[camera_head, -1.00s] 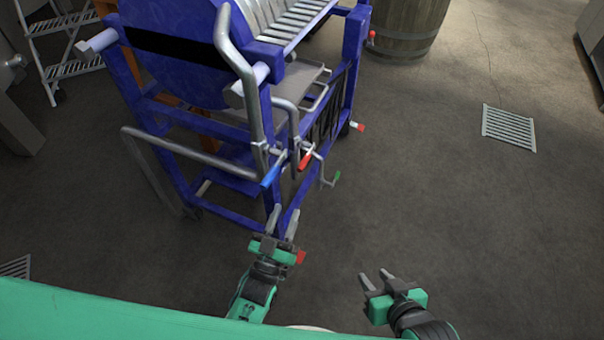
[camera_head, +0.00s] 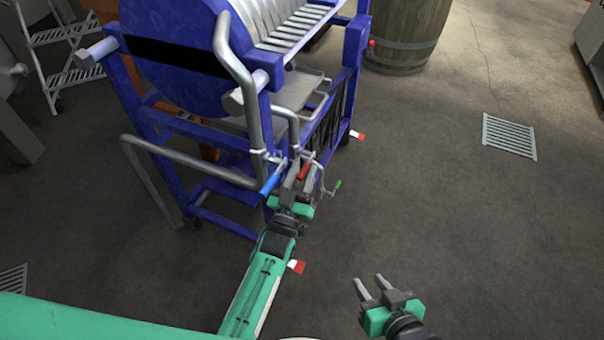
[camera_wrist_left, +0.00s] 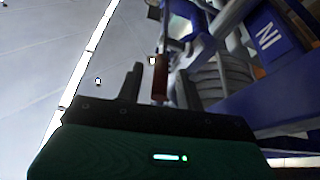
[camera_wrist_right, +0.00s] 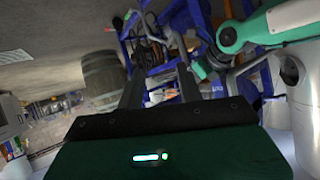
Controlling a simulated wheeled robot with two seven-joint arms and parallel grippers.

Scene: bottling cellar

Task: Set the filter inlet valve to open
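The blue-framed filter (camera_head: 180,60) stands at the upper left of the head view. On its near corner are a valve with a red lever (camera_head: 303,171) and one with a blue lever (camera_head: 271,184). An "IN" sign (camera_wrist_left: 267,36) shows in the left wrist view, on the blue frame; I cannot tell for certain which lever it marks. My left gripper (camera_head: 297,180) is open at the red lever. In the left wrist view the red lever (camera_wrist_left: 160,77) shows between the fingers, with no clear grip. My right gripper (camera_head: 369,287) is open and empty, low over the floor.
Bent steel pipes (camera_head: 190,158) run close on the left. A barrel (camera_head: 405,38) stands behind, and a floor grate (camera_head: 509,136) lies at the right. The floor right of the filter is clear.

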